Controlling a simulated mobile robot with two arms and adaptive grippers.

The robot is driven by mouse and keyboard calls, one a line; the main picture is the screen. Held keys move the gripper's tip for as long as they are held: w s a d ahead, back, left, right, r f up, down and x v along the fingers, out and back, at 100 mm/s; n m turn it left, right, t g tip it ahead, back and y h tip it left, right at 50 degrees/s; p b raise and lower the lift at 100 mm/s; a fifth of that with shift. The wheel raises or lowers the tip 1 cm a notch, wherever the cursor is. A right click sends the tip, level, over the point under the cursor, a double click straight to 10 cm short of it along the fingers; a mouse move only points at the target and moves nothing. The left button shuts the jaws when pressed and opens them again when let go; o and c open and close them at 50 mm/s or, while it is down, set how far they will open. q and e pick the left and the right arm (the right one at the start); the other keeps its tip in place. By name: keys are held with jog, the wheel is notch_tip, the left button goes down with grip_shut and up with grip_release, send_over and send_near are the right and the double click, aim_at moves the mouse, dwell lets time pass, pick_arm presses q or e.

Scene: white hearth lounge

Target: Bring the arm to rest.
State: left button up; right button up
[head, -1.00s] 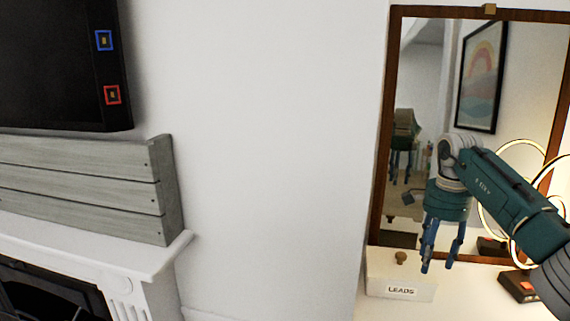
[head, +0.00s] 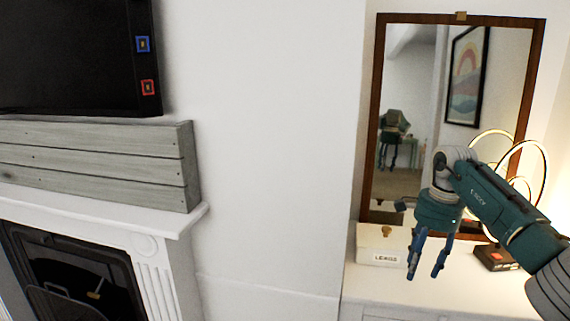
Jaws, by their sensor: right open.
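My right arm comes in from the right edge, coloured dark green and grey. Its right gripper (head: 425,257) points down with blue fingers apart and nothing between them. In the picture it shows in front of the white cabinet top, just right of the white box labelled LEADS (head: 379,246). I cannot tell how high it is above the surface. My left gripper is not in view.
A wood-framed mirror (head: 374,115) stands behind the arm. A lamp with glowing rings (head: 541,170) and a dark device (head: 494,257) are at the right. A fireplace mantel (head: 165,222), grey planks (head: 100,160) and a black screen (head: 70,60) are at the left.

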jog(key=w+a+f+m+t+y, duration=0.1)
jog(key=a+f+m+y, duration=0.35)
jog(key=a+f, duration=0.6)
jog(key=a+f+m+t+y, duration=0.1)
jog(key=a+f+m+y, duration=0.35)
jog(key=a+f, duration=0.6)
jog(key=s+a+f+m+t+y, duration=0.1)
jog(key=a+f+m+t, duration=0.3)
jog(key=f+m+t, duration=0.8)
jog(key=s+d+f+m+g+h, duration=0.35)
jog(key=s+d+f+m, duration=0.25)
jog(key=s+f+m, duration=0.6)
jog(key=s+d+f+m+g+h, duration=0.2)
jog(key=s+d+f+m+h, duration=0.35)
jog(key=s+f+m, duration=0.6)
jog(key=s+d+f+m+g, duration=0.1)
jog(key=s+f+m+g, duration=0.1)
jog(key=s, duration=0.9)
jog(key=s+d+f+m+g+h, duration=0.1)
jog(key=s+f+m+g, duration=0.2)
jog(key=s, duration=0.9)
jog(key=s+d+f+m+g+h, duration=0.1)
jog(key=s+d+f+m+g, duration=0.1)
jog(key=s+f, duration=0.4)
jog(key=s+m, duration=0.1)
jog(key=s, duration=0.4)
jog(key=shift+s+f+m+g, duration=0.25)
jog(key=shift+f+m+g, duration=0.05)
jog(key=shift+m+g, duration=0.05)
